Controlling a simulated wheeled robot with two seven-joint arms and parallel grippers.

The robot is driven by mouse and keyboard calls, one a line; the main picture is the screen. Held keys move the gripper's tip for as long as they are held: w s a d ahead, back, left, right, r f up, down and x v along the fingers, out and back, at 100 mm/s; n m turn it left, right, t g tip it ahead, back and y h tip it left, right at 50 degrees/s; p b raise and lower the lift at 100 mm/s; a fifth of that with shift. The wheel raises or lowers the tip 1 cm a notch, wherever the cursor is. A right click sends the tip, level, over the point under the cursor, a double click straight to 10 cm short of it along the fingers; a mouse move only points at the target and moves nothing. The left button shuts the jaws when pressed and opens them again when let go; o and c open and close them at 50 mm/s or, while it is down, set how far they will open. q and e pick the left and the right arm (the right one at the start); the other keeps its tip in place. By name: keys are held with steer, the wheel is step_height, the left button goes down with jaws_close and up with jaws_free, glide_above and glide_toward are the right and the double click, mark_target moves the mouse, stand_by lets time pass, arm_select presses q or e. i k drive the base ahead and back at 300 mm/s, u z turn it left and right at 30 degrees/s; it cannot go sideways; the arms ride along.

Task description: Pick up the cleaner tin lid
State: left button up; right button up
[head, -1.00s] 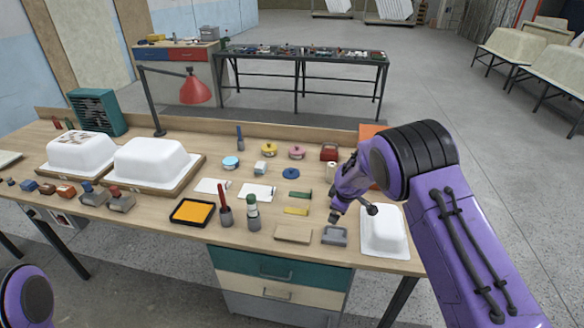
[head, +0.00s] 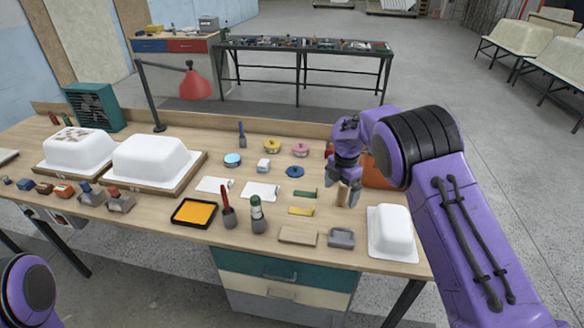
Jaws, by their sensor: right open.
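Several round lidded pieces sit at the back middle of the bench in the head view. A blue disc with a small knob (head: 297,172) lies flat on the wood. Behind it stand a yellow tin (head: 272,146) and a pink tin (head: 301,150); a light-blue-topped tin (head: 232,160) is further left. I cannot tell for certain which piece is the cleaner tin lid. My right gripper (head: 344,202) is open, pointing down, right of the blue disc and apart from it. A tan piece (head: 342,192) shows between or behind its fingers. My left gripper is out of view.
A white block (head: 263,165) stands left of the blue disc. Green (head: 306,193) and yellow (head: 300,211) bars lie in front. A red box is partly hidden behind my right gripper.

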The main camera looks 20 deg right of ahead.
mark_target(294, 172)
steer(key=i, duration=1.35)
